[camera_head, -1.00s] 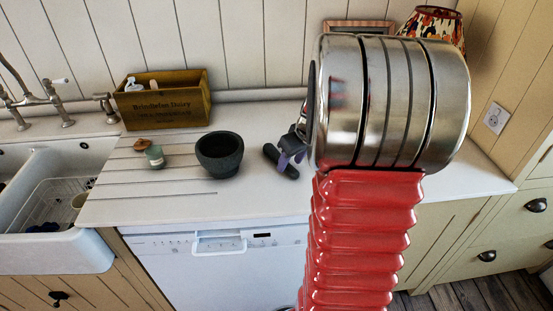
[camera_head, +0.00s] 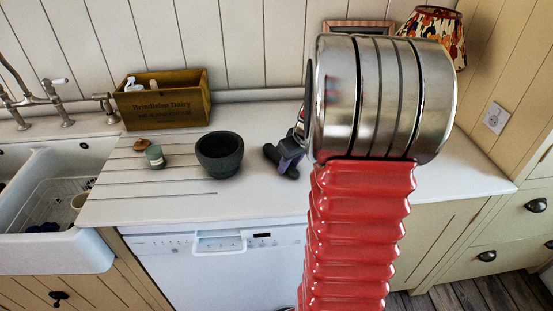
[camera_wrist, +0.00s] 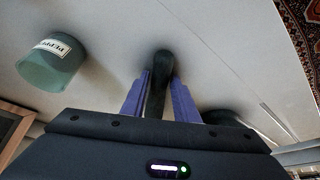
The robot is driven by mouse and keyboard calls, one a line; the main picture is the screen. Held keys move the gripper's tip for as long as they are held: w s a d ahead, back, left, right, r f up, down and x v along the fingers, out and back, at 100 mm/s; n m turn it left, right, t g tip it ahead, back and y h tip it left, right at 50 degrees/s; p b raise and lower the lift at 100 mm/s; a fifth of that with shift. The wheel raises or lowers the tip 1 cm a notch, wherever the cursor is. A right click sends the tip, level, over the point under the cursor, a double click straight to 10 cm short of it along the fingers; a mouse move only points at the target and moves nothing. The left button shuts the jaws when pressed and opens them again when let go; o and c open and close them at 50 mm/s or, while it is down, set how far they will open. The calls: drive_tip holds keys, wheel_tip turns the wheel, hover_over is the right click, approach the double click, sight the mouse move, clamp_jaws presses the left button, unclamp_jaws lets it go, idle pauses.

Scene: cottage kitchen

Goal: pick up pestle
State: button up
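The dark pestle (camera_head: 271,153) lies on the white counter, right of the dark stone mortar (camera_head: 219,157). My gripper (camera_head: 287,167) is low over it and hides part of it. In the wrist view the pestle (camera_wrist: 161,62) runs between the two purple fingers of my gripper (camera_wrist: 161,84). The fingers are close together on both its sides, with no clear gap, and look shut on it. It still appears to rest at counter level; whether it touches the counter is hidden.
A wooden box (camera_head: 165,104) stands at the back, the sink (camera_head: 50,215) at left. A patterned lamp (camera_head: 434,32) is at the back right.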

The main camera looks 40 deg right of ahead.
clamp_jaws()
drive_tip(key=shift+r, duration=0.15)
